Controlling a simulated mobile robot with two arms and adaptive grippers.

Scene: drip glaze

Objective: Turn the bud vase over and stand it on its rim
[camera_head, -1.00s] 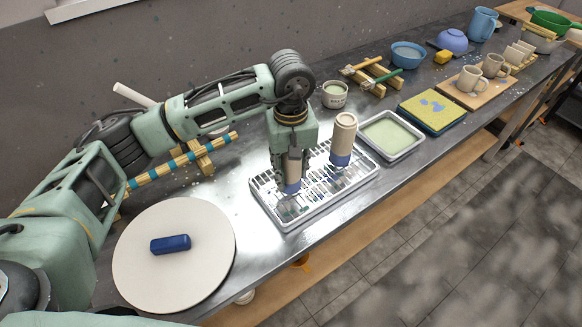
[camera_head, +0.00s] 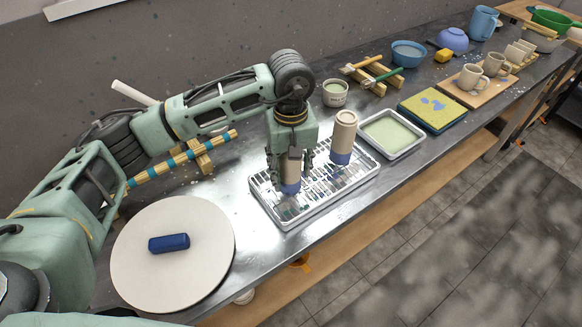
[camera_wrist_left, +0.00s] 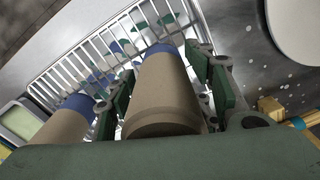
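The bud vase (camera_head: 291,176), tan with a blue band at its lower end, stands upside down on the wire rack tray (camera_head: 284,223). In the left wrist view its tan base (camera_wrist_left: 165,115) faces the camera and the blue end is down at the rack. My left gripper (camera_head: 291,172) points down over it, with its fingers spread on both sides of the vase; the wrist view shows a gap at the left finger. A second tan and blue vessel (camera_head: 343,135) stands beside it on the rack, blue end down. My right gripper is not in view.
A tray of pale green glaze (camera_head: 392,134) and a small cup (camera_head: 335,93) stand near the rack. A round board (camera_head: 150,280) with a blue block (camera_head: 169,243) lies at the front left. A blue-striped stick (camera_head: 180,163) rests behind it.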

